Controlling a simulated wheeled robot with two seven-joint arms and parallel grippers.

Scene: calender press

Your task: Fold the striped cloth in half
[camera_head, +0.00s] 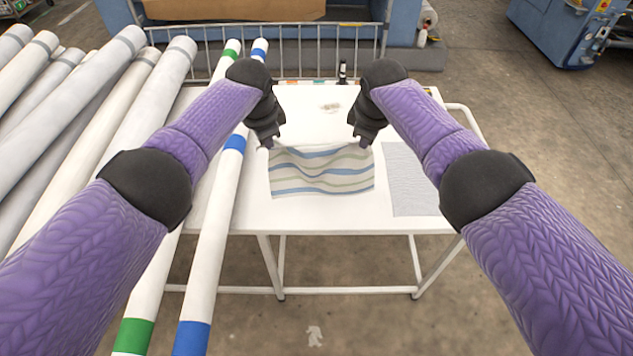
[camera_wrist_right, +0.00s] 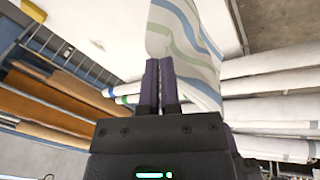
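The striped cloth (camera_head: 321,172) is white with wavy blue and grey-green stripes. Its near part rests on the white table, and its far edge is rippled and looks raised between my grippers. My left gripper (camera_head: 269,147) is at the far left corner and appears shut on it; its fingertips are small here. My right gripper (camera_head: 364,145) is at the far right corner. In the right wrist view, the right gripper's fingers (camera_wrist_right: 160,62) are close together with the cloth (camera_wrist_right: 183,35) at their tips, so it looks shut on the cloth.
The white table (camera_head: 330,215) has a grey sheet (camera_head: 410,180) right of the cloth and a small patterned patch (camera_head: 330,107) behind it. A dark bottle (camera_head: 343,72) stands at the back. Long white rolls (camera_head: 120,125) lie along the left. A metal rack (camera_head: 300,50) is behind.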

